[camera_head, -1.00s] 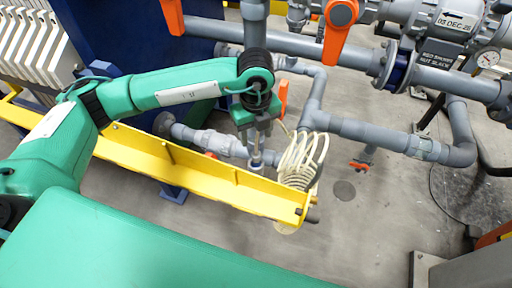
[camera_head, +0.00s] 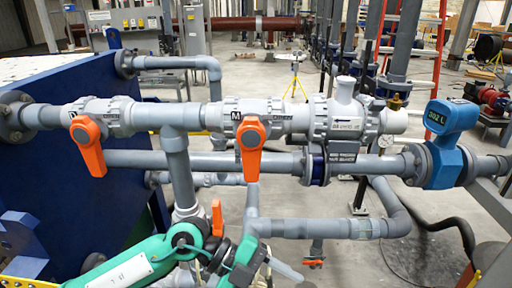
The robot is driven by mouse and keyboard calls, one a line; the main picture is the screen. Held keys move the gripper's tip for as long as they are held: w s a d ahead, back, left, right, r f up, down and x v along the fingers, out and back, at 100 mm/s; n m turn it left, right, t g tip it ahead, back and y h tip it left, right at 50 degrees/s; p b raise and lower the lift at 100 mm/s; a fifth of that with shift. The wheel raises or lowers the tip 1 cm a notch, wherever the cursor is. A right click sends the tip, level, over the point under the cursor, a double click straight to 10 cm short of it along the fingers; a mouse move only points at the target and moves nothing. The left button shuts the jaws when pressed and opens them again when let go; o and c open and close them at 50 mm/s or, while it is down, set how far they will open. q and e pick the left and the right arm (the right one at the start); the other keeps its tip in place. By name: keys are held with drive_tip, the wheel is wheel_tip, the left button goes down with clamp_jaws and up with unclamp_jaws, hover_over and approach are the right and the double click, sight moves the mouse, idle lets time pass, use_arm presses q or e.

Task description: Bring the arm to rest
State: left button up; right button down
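My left arm, green, comes in from the lower left at the bottom of the head view. Its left gripper (camera_head: 277,272) is low in the picture, in front of the grey pipes, and points to the right. A pale finger shows, but the gripper is partly cut off by the bottom edge, and I cannot tell whether it is open or shut. I see no object in it. My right gripper is not in view.
Grey pipes (camera_head: 270,160) cross the view, with orange valve handles (camera_head: 251,150) hanging from them. A blue meter (camera_head: 447,145) sits at the right. A blue press frame (camera_head: 80,185) stands at the left. A red ladder (camera_head: 437,60) and a yellow tripod (camera_head: 295,75) stand behind.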

use_arm(q)
wheel_tip(320, 180, up, 6)
drive_tip(key=d+r+n+h, duration=0.1)
drive_tip(key=d+h, duration=0.1)
drive_tip(key=h, duration=0.3)
drive_tip(key=w+a+r+n+t, duration=0.2)
drive_tip(key=w+a+n+t, duration=0.25)
drive_tip(key=n+t, duration=0.55)
drive_tip(key=w+a+r+n+t, duration=0.2)
drive_tip(key=w+a+n+t, duration=0.4)
drive_tip(key=t, duration=0.6)
drive_tip(key=s+a+f+n+g+y, duration=0.2)
drive_tip(key=a+f+n+y, duration=1.1)
drive_tip(key=f+y, duration=0.45)
drive_tip(key=s+a+f+g, duration=0.3)
drive_tip(key=s+f+g, duration=0.3)
drive_tip(key=s+f, duration=0.35)
drive_tip(key=s+a+f+g, duration=0.3)
drive_tip(key=s+f+g, duration=0.3)
drive_tip(key=s+f, duration=0.3)
wheel_tip(320, 180, down, 30)
drive_tip(key=s+g, duration=0.2)
drive_tip(key=s+a+f, duration=0.3)
drive_tip(key=s+f, duration=1.6)
drive_tip(key=shift+s+f+m+g, duration=0.25)
drive_tip(key=shift+f+m+g, duration=0.05)
drive_tip(key=shift+g, duration=0.1)
